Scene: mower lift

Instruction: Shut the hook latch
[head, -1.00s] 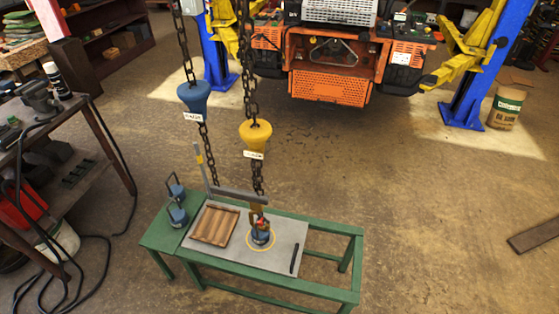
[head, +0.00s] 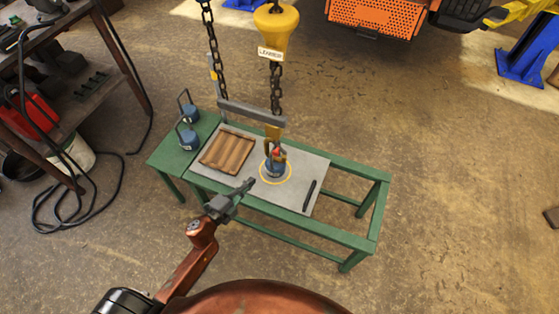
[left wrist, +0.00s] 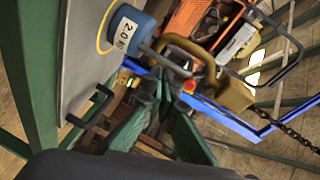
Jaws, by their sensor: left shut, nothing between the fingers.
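The brass-yellow hook (head: 273,133) hangs on the dark chain, with a small red part (head: 277,152) low on it. Just below, a blue weight (head: 275,170) stands inside a yellow ring on the grey plate. In the left wrist view the hook (left wrist: 232,92) is close, beside the labelled blue weight (left wrist: 132,30) and its grey handle. The red part (left wrist: 189,86) shows near the fingertips. I cannot tell the latch's exact position. My left gripper (head: 249,184) is shut and empty, in front and left of the weight in the head view. My right gripper is not in view.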

